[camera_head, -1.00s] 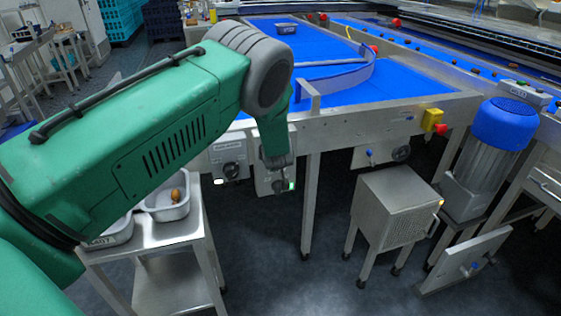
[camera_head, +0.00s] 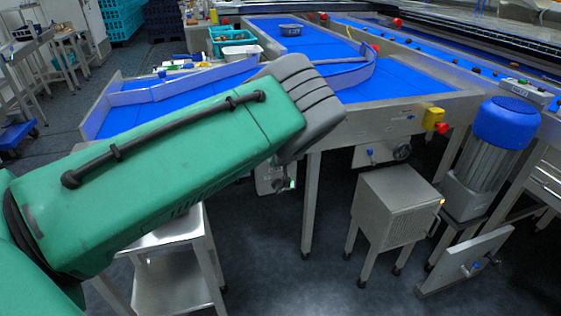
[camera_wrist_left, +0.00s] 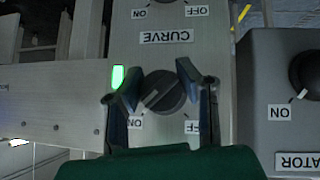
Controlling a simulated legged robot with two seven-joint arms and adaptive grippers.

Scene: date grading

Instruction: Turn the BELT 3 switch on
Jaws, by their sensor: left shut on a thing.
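In the left wrist view, the fingers of my left gripper (camera_wrist_left: 163,92) close on a round dark switch knob (camera_wrist_left: 164,93). An ON label (camera_wrist_left: 135,122) and an OFF label (camera_wrist_left: 191,127) are near it. The knob's pale pointer mark faces the ON side. A green lamp (camera_wrist_left: 118,76) beside it is lit. The knob's name plate is hidden, so I cannot read BELT 3. In the head view, my left forearm hides the gripper and most of the switch box (camera_head: 270,178); its green lamp shows at the edge. My right gripper is not in view.
A switch labelled CURVE (camera_wrist_left: 173,38) is close by in the wrist view, and another knob (camera_wrist_left: 308,74) sits on a grey box at right. In the head view, a metal cabinet (camera_head: 397,215) and blue-topped motor (camera_head: 503,125) stand right of the arm. The floor between is clear.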

